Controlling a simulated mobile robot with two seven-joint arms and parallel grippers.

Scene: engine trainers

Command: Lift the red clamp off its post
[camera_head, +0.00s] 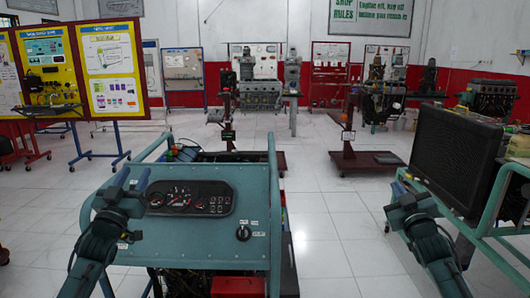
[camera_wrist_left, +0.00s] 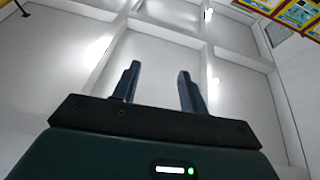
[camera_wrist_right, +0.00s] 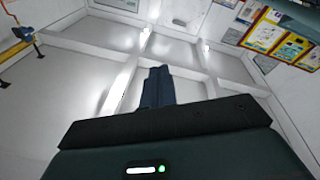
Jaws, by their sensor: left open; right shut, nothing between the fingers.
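I cannot make out the red clamp or its post for certain in any view. A teal engine trainer (camera_head: 215,235) with a gauge panel (camera_head: 190,198) stands right in front of me. A red box-like part (camera_head: 238,287) shows low at its front. My left gripper (camera_head: 133,180) is raised at the trainer's left edge. In the left wrist view its two fingers (camera_wrist_left: 157,85) are apart with nothing between them. My right gripper (camera_head: 396,190) is raised well to the right of the trainer. In the right wrist view its fingers (camera_wrist_right: 157,87) are together and empty.
A second teal frame with a black radiator (camera_head: 452,158) stands at the right. Yellow display boards (camera_head: 108,70) stand at the left. Engine stands (camera_head: 367,160) with dark red bases are further back. White tiled floor (camera_head: 325,225) is clear between the trainer and the right frame.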

